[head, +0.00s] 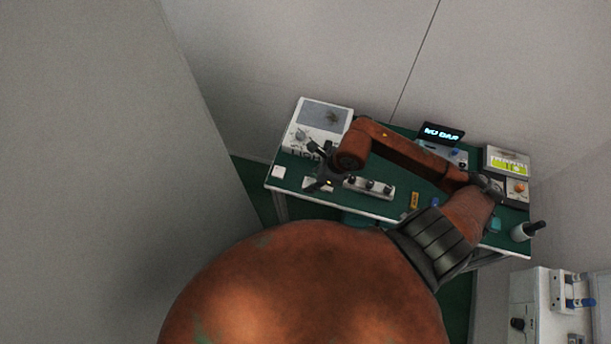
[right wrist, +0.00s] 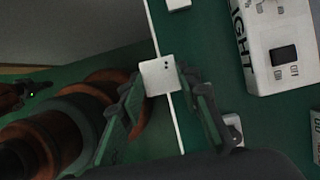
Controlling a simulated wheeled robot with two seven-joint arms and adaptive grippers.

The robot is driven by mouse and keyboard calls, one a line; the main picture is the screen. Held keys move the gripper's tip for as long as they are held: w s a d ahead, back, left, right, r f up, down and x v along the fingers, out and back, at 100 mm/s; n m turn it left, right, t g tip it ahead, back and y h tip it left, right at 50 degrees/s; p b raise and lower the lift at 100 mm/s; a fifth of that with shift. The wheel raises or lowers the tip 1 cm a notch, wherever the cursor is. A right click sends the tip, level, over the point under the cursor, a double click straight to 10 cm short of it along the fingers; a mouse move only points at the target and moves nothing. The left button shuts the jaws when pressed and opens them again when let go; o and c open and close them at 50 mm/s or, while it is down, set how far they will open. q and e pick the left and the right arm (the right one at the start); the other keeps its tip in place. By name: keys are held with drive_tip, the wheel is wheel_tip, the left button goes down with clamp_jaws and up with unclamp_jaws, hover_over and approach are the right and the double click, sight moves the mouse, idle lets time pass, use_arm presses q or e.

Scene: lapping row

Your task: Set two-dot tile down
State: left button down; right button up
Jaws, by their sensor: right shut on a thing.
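A white two-dot tile (right wrist: 157,77) is between the fingertips of my right gripper (right wrist: 161,82) in the right wrist view, its dots near its right edge. The gripper is shut on it. The tile overlaps the bench's front edge in that view; its height above the bench is hard to tell. In the head view my right gripper (head: 322,178) is over the front left part of the green bench (head: 398,205), and the held tile is hard to make out there. My left gripper does not show in the head view.
Another white tile (head: 278,171) lies at the bench's left front corner. A white device with a grey panel (head: 327,115) stands behind. A white block with dark knobs (head: 369,187) is right of the gripper.

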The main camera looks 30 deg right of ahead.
hover_over(302, 179)
drive_tip(key=s, duration=0.1)
drive_tip(key=f, duration=0.4)
drive_tip(key=d+f, duration=0.1)
drive_tip(key=f, duration=0.1)
drive_tip(key=shift+s+f, duration=0.2)
drive_tip(key=shift+f, duration=0.15)
drive_tip(key=shift+w+f, duration=0.1)
drive_tip(key=shift+f, duration=1.5)
drive_tip(key=shift+f, duration=0.15)
drive_tip(key=o, duration=1.2)
drive_tip(key=v, duration=1.2)
drive_tip(key=shift+w+a, duration=0.1)
